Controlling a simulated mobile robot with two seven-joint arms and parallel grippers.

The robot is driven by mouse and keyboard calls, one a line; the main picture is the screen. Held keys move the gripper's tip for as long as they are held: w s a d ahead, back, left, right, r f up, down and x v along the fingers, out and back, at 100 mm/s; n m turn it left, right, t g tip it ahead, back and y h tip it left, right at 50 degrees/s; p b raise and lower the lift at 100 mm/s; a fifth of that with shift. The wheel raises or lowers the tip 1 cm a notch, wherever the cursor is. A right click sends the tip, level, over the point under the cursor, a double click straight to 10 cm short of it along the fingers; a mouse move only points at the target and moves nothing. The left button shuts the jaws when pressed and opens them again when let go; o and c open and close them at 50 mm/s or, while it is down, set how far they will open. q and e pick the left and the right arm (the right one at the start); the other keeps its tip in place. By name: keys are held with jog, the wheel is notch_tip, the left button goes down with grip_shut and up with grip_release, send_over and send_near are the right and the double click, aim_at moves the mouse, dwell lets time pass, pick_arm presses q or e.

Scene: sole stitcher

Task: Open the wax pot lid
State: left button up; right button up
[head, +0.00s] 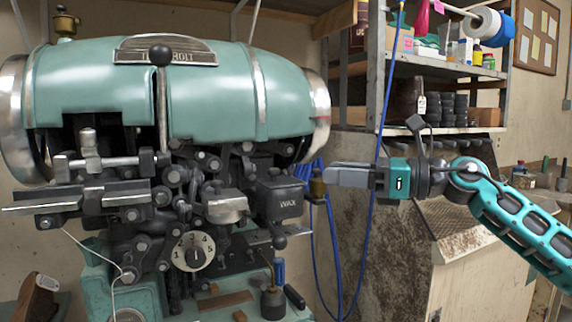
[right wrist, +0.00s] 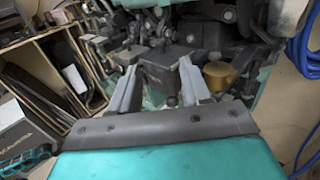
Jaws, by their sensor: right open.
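The wax pot (head: 285,203) is a dark grey box marked WAX on the right side of the teal stitching machine. Its dark lid (head: 279,183) appears to lie shut on top. My right gripper (head: 330,176) is open and empty, level with the lid and a short way to its right, its fingers pointing left. In the right wrist view the two fingers (right wrist: 157,85) stand apart, with a dark box, likely the wax pot (right wrist: 164,68), beyond the gap. My left gripper is not in view.
A brass fitting (head: 317,187) sits between the pot and my fingertips, also visible in the right wrist view (right wrist: 221,76). Blue hoses (head: 338,245) hang below my gripper. A numbered dial (head: 194,251) is on the machine front. Shelves (head: 440,66) stand behind.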

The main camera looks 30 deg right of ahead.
aim_at(286, 182)
jog(key=p+x, duration=0.4)
jog(key=x, duration=0.5)
jog(key=shift+w+a+r+p, duration=0.15)
jog(key=shift+p, duration=0.25)
jog(key=shift+w+a, duration=0.3)
jog(key=shift+w, duration=0.05)
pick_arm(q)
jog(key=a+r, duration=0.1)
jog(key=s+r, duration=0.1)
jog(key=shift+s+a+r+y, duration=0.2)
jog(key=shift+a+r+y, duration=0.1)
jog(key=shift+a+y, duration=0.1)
pick_arm(e)
jog(key=c, duration=0.6)
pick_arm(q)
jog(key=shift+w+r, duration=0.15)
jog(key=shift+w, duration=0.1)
pick_arm(e)
grip_shut()
